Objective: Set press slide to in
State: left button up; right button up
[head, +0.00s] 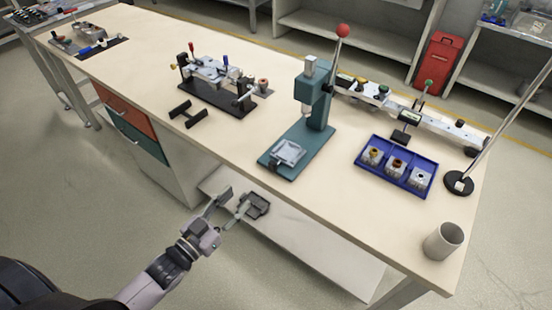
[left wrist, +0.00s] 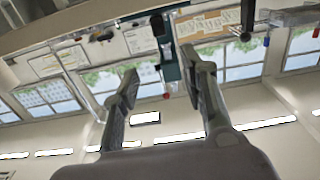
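A teal arbor press (head: 318,95) with a red ball knob (head: 342,30) stands on the bench near the middle. Its silver slide (head: 287,153) sits at the front end of the base, forward of the ram (head: 305,108), near the bench's front edge. My left gripper (head: 229,207) is in front of the bench, below and left of the slide, and touches nothing that I can see. In the left wrist view its two fingers (left wrist: 160,92) are spread apart with nothing between them. My right gripper is not in view.
A blue tray (head: 398,187) with small parts is right of the press, beside a grey cup (head: 442,241) and a round-based stand (head: 459,184). A black fixture (head: 222,97) stands left.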

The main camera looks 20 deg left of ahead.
aim_at(271, 165)
pick_arm(q)
jog(key=p+x, duration=0.1)
jog(key=x, duration=1.5)
jog(key=shift+w+d+f, duration=0.1)
jog(key=shift+w+d, duration=0.05)
jog(key=shift+w, duration=0.2)
jog(key=shift+c, duration=0.6)
grip_shut()
